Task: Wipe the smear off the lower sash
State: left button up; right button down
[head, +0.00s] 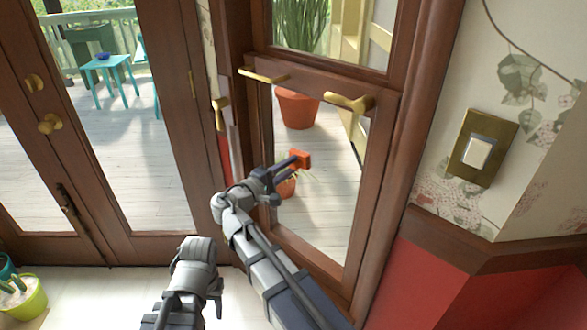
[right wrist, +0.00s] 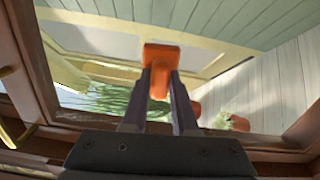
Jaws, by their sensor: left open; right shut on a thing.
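The lower sash (head: 375,180) is a brown wooden frame with a glass pane and brass handles along its top rail. My right gripper (head: 290,163) is in front of this pane, shut on an orange tool (head: 299,159). In the right wrist view the orange tool (right wrist: 160,58) sits between the two dark fingertips, with the glass beyond. I cannot tell if it touches the glass. My left gripper (head: 217,288) is open and empty, low in the head view, away from the sash.
A brown glazed door (head: 180,110) stands left of the window. A light switch (head: 480,150) is on the floral wall at right, above red panelling (head: 430,275). Terracotta pots (head: 297,108) stand outside behind the glass. A yellow-green pot (head: 25,300) is at lower left.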

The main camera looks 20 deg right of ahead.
jog(key=w+a, duration=0.1)
jog(key=w, duration=0.2)
jog(key=shift+a, duration=0.35)
jog(key=shift+s, duration=0.1)
jog(key=shift+s+d, duration=0.5)
jog(key=shift+s, duration=0.25)
jog(key=shift+s+d, duration=0.45)
jog(key=shift+s, duration=0.25)
jog(key=shift+s, duration=0.1)
jog(key=shift+s+d, duration=0.4)
jog(key=shift+s, duration=0.35)
jog(key=shift+s+d, duration=0.4)
jog(key=shift+s, duration=0.3)
jog(key=shift+s+d, duration=0.4)
jog(key=shift+s, duration=0.35)
jog(key=shift+s+d, duration=0.4)
jog(key=shift+s, duration=0.3)
